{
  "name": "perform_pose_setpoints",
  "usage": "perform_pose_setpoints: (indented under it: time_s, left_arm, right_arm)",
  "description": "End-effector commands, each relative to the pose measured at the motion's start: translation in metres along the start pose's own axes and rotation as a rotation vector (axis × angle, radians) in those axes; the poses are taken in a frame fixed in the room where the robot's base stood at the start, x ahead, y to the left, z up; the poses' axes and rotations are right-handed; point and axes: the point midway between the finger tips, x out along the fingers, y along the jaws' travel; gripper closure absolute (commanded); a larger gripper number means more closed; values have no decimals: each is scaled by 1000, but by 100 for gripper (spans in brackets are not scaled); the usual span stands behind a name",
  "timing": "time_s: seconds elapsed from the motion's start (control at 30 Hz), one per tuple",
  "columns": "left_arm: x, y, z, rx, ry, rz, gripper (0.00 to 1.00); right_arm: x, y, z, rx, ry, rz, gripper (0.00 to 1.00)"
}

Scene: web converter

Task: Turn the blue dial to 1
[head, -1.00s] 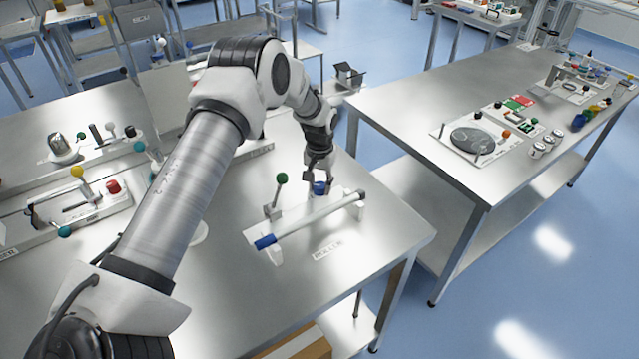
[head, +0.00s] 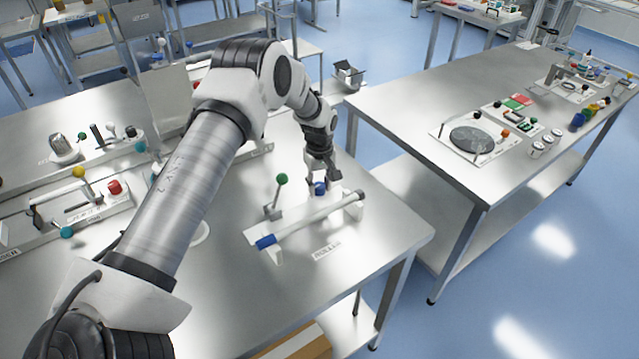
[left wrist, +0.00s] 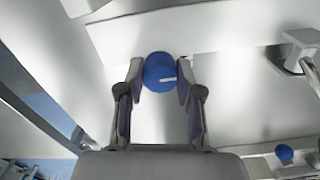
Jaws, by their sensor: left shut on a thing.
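The blue dial (head: 320,188) sits on the white roller unit (head: 290,213) on the near table. In the left wrist view the dial (left wrist: 160,72) is a round blue knob with a white pointer line that points to the right. My left gripper (head: 322,183) is over the dial, and in the left wrist view its two fingers (left wrist: 160,82) stand on either side of the knob, shut on it. The dial's scale numbers cannot be made out. My right gripper is not in view.
A green-knobbed lever (head: 281,179) stands left of the dial. A roller bar with a blue end (head: 266,241) lies in front of it. Other panels with levers and a red button (head: 114,186) are at the left. A second table (head: 400,105) stands to the right.

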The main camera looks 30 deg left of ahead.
Motion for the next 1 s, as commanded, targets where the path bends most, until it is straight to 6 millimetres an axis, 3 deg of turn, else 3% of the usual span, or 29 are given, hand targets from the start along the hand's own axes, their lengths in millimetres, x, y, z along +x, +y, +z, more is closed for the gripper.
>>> perform_pose_setpoints:
  time_s: [0.5,0.53,0.6,0.87,1.0]
  left_arm:
    - [-1,1,-1,-23,3,3,100]
    - [-1,1,-1,-23,3,3,58]
    - [-1,1,-1,-22,3,3,40]
    - [-1,0,0,-22,1,2,40]
    - [-11,1,-1,-22,2,4,40]
  right_arm:
    - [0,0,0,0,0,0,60]
    - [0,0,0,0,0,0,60]
    - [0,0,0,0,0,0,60]
    - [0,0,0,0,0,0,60]
    - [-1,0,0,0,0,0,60]
